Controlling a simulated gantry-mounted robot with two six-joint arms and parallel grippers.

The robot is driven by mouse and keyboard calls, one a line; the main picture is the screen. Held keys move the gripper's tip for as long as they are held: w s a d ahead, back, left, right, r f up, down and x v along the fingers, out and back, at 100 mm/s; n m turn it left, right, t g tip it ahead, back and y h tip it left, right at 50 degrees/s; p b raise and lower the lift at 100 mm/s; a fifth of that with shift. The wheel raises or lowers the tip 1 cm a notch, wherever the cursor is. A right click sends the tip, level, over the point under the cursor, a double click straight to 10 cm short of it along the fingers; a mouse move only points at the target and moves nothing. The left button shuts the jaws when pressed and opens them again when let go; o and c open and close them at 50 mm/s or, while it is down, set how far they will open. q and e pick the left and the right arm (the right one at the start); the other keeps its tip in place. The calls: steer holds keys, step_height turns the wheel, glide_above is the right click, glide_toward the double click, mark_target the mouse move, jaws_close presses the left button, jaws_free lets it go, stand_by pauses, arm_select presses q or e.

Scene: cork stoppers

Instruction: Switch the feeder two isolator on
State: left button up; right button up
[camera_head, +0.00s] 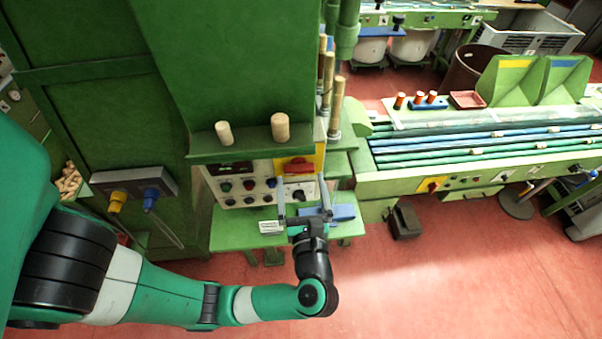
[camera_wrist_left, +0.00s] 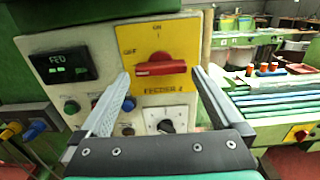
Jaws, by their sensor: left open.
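The isolator is a red bar handle (camera_head: 299,167) on a yellow plate on the front of the green machine. In the left wrist view the red handle (camera_wrist_left: 161,68) lies about horizontal on the yellow plate (camera_wrist_left: 158,42). Small marks show above the handle and at its left, with a blurred "FEEDER" label below. My left gripper (camera_head: 303,190) is open in front of the control panel. In the left wrist view its fingertips (camera_wrist_left: 161,76) stand to either side of the handle; I cannot tell whether they touch anything. My right gripper is not in view.
A dark selector knob (camera_wrist_left: 166,127) on a white dial sits below the yellow plate. A "FED" display (camera_wrist_left: 64,65) and several buttons are at its left. A green shelf (camera_head: 240,238) lies below the panel. Two corks stand on the ledge (camera_head: 250,148) above.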

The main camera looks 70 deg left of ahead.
arm_select(q)
steer(key=shift+x, duration=1)
steer(key=c, duration=1.1)
steer(key=shift+o, duration=0.2)
